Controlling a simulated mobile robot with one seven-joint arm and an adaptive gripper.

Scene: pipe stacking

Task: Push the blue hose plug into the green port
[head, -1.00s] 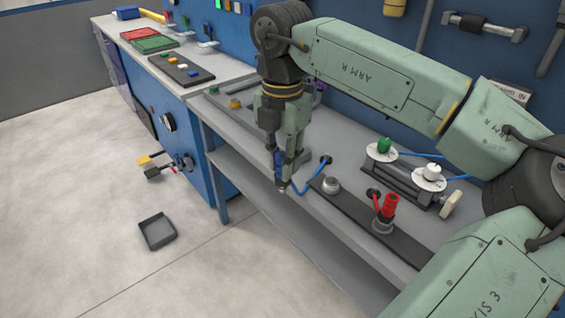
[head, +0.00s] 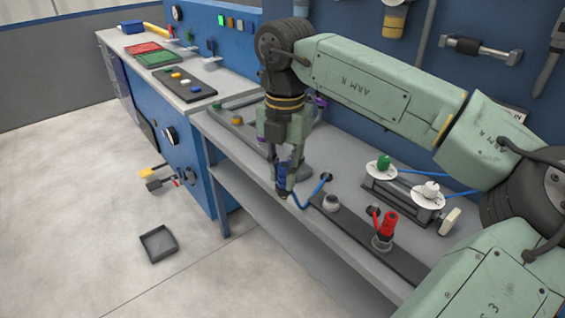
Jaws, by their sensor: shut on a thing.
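The blue hose plug (head: 282,173) is between the fingers of my gripper (head: 283,187), which is shut on it and points down at the bench's front edge. A blue hose (head: 314,194) runs from near the plug to a dark fitting on the bench. The fingers hide part of the plug. A green knob (head: 383,162) sits on a white disc farther back.
A red plug (head: 389,224) stands upright in another socket on the dark strip (head: 357,228). A two-disc fixture (head: 405,200) with blue lines stands behind it. My arm spans the upper right. A grey tray (head: 158,243) lies on the floor at the left.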

